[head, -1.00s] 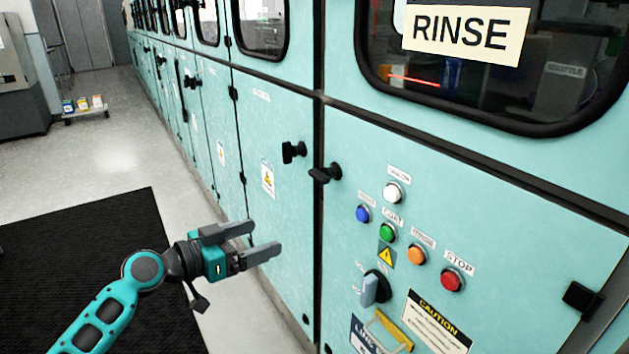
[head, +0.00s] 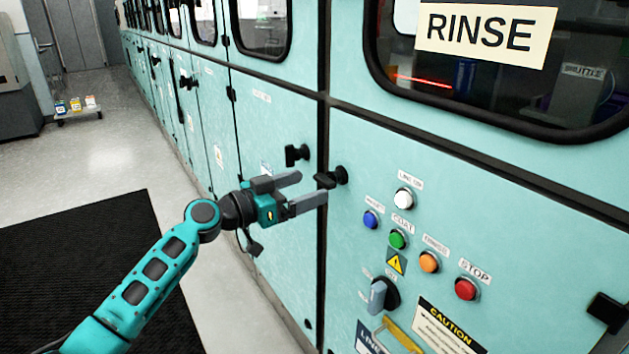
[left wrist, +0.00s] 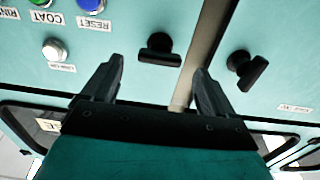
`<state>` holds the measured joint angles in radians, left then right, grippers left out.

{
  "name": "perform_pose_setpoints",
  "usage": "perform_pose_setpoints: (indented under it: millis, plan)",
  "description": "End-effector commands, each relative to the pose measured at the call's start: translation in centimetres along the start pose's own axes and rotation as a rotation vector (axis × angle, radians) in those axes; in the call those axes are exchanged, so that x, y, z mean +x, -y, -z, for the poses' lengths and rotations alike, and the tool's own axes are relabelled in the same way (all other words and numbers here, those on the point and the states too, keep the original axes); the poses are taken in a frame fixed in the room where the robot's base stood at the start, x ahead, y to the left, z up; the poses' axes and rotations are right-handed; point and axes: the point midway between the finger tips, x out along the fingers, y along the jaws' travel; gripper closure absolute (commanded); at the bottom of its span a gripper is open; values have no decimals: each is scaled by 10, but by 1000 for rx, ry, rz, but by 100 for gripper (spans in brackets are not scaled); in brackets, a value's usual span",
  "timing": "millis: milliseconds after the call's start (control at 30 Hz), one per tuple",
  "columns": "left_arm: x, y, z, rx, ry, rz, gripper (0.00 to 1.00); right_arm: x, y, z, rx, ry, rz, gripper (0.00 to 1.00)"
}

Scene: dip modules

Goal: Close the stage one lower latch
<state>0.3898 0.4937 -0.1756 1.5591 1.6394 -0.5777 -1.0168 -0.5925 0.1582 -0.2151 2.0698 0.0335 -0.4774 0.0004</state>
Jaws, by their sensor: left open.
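Two black latches sit on either side of the dark vertical seam between teal panels. The left latch (head: 296,154) is on the left panel; the right latch (head: 332,177) is on the panel under the RINSE window. I cannot tell which is the stage one lower latch. The left wrist view, upside down, shows the right latch (left wrist: 159,50) with its handle across and the left latch (left wrist: 247,70) with its handle tilted. My left gripper (head: 312,187) is open and empty, its fingertips close to the right latch. The wrist view shows the right latch between the fingertips (left wrist: 157,66), ahead of them. Contact is unclear.
Buttons, including the red STOP button (head: 466,289), and a rotary switch (head: 378,296) sit right of the latches. A yellow handle (head: 402,336) sits below. A black mat (head: 95,270) lies on the floor at left.

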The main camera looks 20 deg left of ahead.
Motion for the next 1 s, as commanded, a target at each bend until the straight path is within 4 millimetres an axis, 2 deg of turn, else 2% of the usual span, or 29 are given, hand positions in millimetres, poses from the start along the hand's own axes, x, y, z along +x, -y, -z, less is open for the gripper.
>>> perform_pose_setpoints:
  millis: [33,200,567,1000]
  plan:
    - [9,0,2,-1,-1,-1,13,-1,0,1,0,1,0,32]
    - [26,0,0,-1,-1,-1,13,-1,0,2,3,0,-1,32]
    - [32,0,0,0,1,-1,13,-1,2,2,10,-1,-1,32]
    - [31,0,0,0,1,-1,53,-1,2,2,10,0,-1,32]
